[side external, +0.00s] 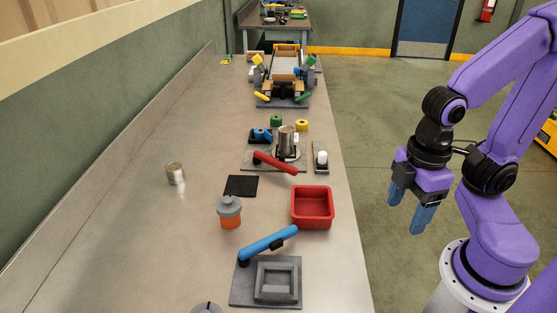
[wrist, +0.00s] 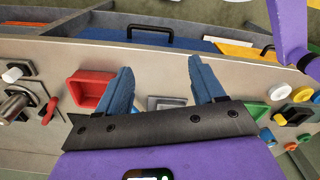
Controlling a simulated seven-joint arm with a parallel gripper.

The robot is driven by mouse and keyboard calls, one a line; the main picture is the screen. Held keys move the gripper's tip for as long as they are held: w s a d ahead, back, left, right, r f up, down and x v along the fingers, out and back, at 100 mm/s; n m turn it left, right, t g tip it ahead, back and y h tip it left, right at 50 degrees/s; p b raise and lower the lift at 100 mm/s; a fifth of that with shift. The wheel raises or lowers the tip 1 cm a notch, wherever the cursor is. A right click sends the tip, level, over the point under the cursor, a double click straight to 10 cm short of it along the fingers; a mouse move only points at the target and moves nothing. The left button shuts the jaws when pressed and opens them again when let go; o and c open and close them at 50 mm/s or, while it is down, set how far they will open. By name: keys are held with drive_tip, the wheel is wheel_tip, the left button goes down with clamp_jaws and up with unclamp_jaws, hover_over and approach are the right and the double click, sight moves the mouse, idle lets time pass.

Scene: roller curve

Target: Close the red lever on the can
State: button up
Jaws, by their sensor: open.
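The can (side external: 286,140) is a metal cylinder standing on a light grey plate in the middle of the table. The red lever (side external: 275,163) lies across the near side of the can, slanting down to the right. In the wrist view the can (wrist: 14,106) is at the far left edge, with the red lever (wrist: 48,111) beside it. My gripper (side external: 409,208) has two blue fingers, open and empty, hanging beyond the table's right edge, apart from the lever. The blue fingers also show in the wrist view (wrist: 160,70), spread apart with nothing between them.
A red tray (side external: 312,221) sits nearer than the lever. A blue lever (side external: 267,243), an orange jar (side external: 229,213), a black mat (side external: 241,186) and a small can (side external: 175,174) are around it. A white-knobbed block (side external: 321,157) stands right of the can. The left tabletop is mostly clear.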

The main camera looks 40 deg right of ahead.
drive_tip(key=w+a+r+m, duration=0.1)
drive_tip(key=w, duration=0.1)
drive_tip(key=w+a+m, duration=0.1)
drive_tip(key=w, duration=0.2)
drive_tip(key=w+a+r, duration=0.1)
drive_tip(key=w, duration=0.2)
drive_tip(key=shift+w+a+r+m, duration=0.15)
drive_tip(key=shift+w+r+m, duration=0.1)
drive_tip(key=shift+r+m, duration=0.15)
drive_tip(key=shift+c, duration=1.3)
wheel_tip(320, 180, up, 3)
drive_tip(key=m, duration=0.8)
hover_over(291, 166)
wheel_tip(291, 166, down, 17)
drive_tip(key=shift+a+r, duration=0.1)
clamp_jaws()
